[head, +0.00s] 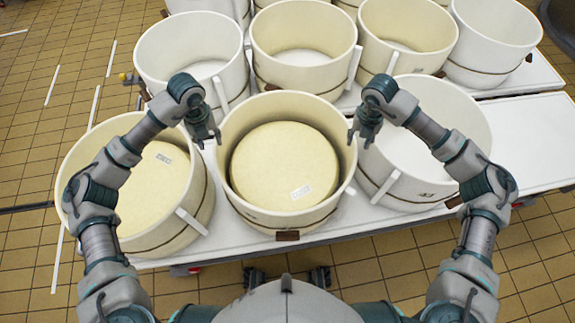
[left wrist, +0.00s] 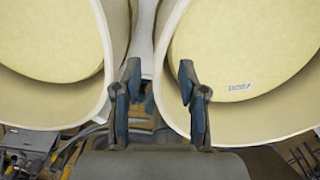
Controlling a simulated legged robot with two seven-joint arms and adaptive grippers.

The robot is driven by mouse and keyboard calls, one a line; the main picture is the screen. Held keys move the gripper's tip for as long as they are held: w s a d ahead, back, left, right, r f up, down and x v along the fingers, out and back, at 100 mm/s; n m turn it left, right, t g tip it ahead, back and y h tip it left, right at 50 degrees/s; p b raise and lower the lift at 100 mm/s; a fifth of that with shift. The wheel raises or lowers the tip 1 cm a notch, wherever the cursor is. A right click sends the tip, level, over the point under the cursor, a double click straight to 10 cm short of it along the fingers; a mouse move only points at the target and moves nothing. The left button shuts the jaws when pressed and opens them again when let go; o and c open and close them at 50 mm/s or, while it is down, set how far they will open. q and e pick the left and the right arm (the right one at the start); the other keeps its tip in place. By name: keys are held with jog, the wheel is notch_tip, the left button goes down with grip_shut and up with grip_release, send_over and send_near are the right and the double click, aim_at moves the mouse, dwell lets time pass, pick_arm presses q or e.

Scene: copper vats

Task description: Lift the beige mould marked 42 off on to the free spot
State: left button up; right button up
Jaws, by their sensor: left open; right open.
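A beige mould (head: 240,206) stands in the middle of the front row with a pale round cheese (head: 285,165) inside. Another beige mould (head: 85,160) with a cheese stands to its left. I cannot read a 42 on either. My left gripper (head: 206,138) is open above the gap between these two, near the middle mould's left rim. In the left wrist view its spread fingers (left wrist: 160,85) are over that gap, with the middle mould's rim (left wrist: 165,50) by the right finger. My right gripper (head: 362,138) is open near the middle mould's right rim, apparently holding nothing.
A whiter, empty mould (head: 415,150) with a dark mark stands right of the middle one. Several empty moulds fill the row behind. The white table (head: 530,140) is bare at its right end. Tiled floor (head: 35,110) lies to the left.

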aim_at(218, 158)
pick_arm(q)
notch_tip(218, 158, down, 11)
jog(key=shift+r, duration=0.1)
pick_arm(e)
notch_tip(218, 158, down, 11)
jog(key=shift+r, duration=0.1)
pick_arm(q)
grip_shut()
pick_arm(e)
grip_shut()
